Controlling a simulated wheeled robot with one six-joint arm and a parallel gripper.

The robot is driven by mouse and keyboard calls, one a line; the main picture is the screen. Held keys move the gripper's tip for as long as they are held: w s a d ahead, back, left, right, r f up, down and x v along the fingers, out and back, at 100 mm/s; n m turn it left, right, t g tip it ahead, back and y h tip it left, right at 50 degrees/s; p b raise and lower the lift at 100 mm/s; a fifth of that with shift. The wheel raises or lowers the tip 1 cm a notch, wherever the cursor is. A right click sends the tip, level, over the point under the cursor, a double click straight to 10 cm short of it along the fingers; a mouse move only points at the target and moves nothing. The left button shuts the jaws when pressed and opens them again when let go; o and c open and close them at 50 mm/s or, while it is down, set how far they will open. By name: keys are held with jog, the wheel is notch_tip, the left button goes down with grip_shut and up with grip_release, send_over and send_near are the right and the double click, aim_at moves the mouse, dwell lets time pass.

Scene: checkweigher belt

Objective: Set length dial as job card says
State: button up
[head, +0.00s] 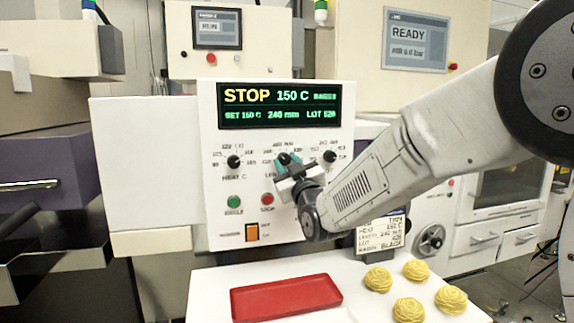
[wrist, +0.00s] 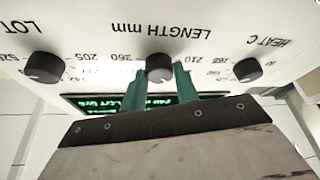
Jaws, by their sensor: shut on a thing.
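The length dial is a dark round knob (head: 284,158) in the middle of the white control panel (head: 225,215). In the wrist view the knob (wrist: 160,66) sits below the upside-down words LENGTH mm. My gripper (head: 287,165) is shut on it; its green fingers (wrist: 161,82) stand on either side of the knob. The display (head: 278,106) reads STOP, 150 C, a set line of about 150 C and 240 mm, and a blurred lot number. The job card (head: 380,234) stands at the lower right; its length line looks like 240 mm, in small blurred print.
The heat dial (head: 234,161) and lot dial (head: 330,157) flank the length dial closely. A green button (head: 234,202), a red stop button (head: 267,199) and an orange switch (head: 252,233) sit below. A red tray (head: 286,298) and several yellow nests (head: 378,279) lie on the white table.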

jog(key=shift+d+n+g+y, duration=0.1)
jog(key=shift+n+g+y, duration=0.3)
jog(key=shift+n, duration=0.85)
jog(key=shift+n+g+y, duration=0.3)
jog(key=shift+n+y, duration=0.2)
jog(key=shift+n, duration=0.75)
jog(key=o, duration=1)
jog(key=shift+c, duration=0.2)
jog(key=v, duration=0.7)
jog(key=shift+s+d, duration=0.25)
jog(key=shift+s, duration=0.05)
